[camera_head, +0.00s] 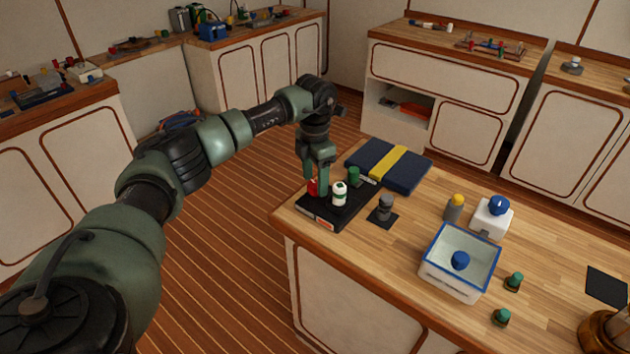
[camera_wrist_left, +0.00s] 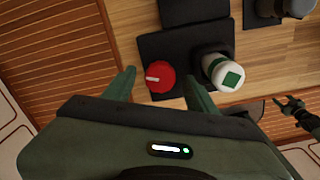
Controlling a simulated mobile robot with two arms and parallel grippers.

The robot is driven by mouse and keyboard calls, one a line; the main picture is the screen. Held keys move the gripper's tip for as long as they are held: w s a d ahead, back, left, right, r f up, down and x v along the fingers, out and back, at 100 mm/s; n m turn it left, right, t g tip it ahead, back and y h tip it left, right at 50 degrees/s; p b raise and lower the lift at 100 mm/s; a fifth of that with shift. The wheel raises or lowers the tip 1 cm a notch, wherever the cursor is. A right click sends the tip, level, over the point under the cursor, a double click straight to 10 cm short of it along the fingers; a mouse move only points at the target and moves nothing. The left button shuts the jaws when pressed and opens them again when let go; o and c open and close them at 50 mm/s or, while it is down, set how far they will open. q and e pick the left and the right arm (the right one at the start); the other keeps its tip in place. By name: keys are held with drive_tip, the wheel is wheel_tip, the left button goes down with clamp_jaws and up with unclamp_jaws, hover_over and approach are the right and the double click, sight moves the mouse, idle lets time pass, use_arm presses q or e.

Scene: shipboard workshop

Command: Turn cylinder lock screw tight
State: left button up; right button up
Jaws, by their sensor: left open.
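A red knob (camera_wrist_left: 160,77) with a white bar mark sits on a black base (camera_head: 335,212) at the table's near left corner. My left gripper (camera_head: 317,184) points down over it, open, with one finger on each side of the knob in the left wrist view (camera_wrist_left: 160,90). In the head view the red part (camera_head: 312,187) is partly hidden by the fingers. I cannot tell if they touch it. Beside it on the base stands a white cylinder (camera_head: 339,195) with a green top (camera_wrist_left: 231,79). My right gripper may be the small dark shape (camera_wrist_left: 293,108) at the wrist view's right.
A green cylinder (camera_head: 354,175) and a blue case with a yellow band (camera_head: 392,162) stand behind. A grey post (camera_head: 384,208) on a dark pad is to the right. Farther right is a blue-rimmed tray (camera_head: 431,268). Bare wood lies around the grey post.

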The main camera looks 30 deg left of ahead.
sight(315, 184)
use_arm(q)
wheel_tip(315, 184, up, 7)
drive_tip(key=shift+b, duration=0.55)
